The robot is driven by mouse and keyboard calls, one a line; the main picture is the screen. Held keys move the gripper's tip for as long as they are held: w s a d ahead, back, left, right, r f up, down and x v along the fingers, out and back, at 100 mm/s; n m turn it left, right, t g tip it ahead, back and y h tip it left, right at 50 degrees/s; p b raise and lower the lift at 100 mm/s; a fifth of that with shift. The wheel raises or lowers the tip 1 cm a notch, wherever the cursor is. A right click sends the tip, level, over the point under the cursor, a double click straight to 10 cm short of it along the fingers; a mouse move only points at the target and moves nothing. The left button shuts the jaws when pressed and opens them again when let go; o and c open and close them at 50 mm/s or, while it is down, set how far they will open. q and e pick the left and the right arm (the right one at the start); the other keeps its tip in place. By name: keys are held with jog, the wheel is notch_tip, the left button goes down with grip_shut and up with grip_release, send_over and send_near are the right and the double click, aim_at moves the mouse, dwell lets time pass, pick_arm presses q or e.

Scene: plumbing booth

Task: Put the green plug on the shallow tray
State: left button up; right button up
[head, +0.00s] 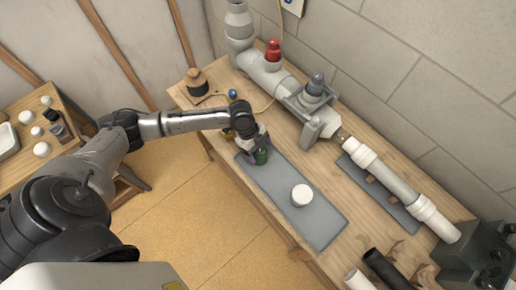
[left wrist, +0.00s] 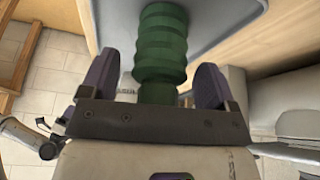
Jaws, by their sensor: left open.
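The green plug (head: 261,157) is at the far left end of the long grey shallow tray (head: 322,226) in the head view. My left gripper (head: 257,150) is right at it, with its jaws apart. In the left wrist view the ribbed green plug (left wrist: 160,45) stands between the two purple-grey fingers of my left gripper (left wrist: 159,85), with gaps on both sides. The grey tray surface (left wrist: 205,18) is behind it. The plug appears to rest on the tray, but its contact is partly hidden. My right gripper is not in view.
A white round cap (head: 302,195) sits on the tray. A grey pipe run with a red-topped valve (head: 273,50) lines the wall. A white pipe (head: 390,180) crosses a second grey mat. Loose pipes (head: 385,268) lie at the front right. A side table (head: 75,130) stands left.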

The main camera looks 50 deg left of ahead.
pick_arm(q)
jog(key=p+v, duration=0.1)
jog(key=v, duration=1.1)
jog(key=shift+p, duration=0.35)
